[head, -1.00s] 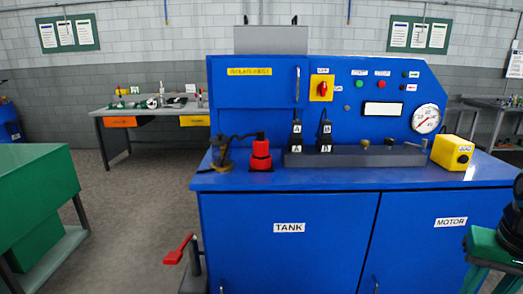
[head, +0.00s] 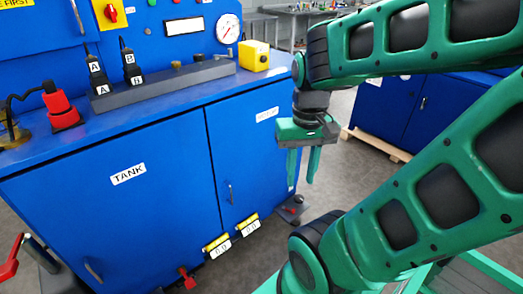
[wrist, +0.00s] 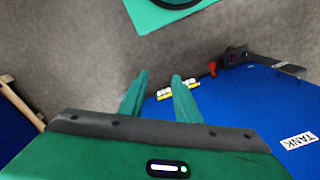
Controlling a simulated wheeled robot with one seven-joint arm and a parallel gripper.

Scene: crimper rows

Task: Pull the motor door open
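The motor door (head: 255,160) is the blue right-hand door of the blue bench, and it looks shut. Its label is partly blurred at the top, and its dark upright handle (head: 229,192) is near its left edge. My gripper (head: 301,182) hangs fingers down near the door's right side, apart from the handle. It is open and empty. In the wrist view my gripper (wrist: 158,75) shows a gap between its two green fingers, with blue door faces to the right. The handle does not show clearly there.
The tank door (head: 120,210) is left of the motor door. Two yellow-and-white readouts (head: 232,235) and a red valve (head: 187,277) are low in front. Another blue cabinet (head: 400,108) on a pallet stands at the right. Grey floor lies between.

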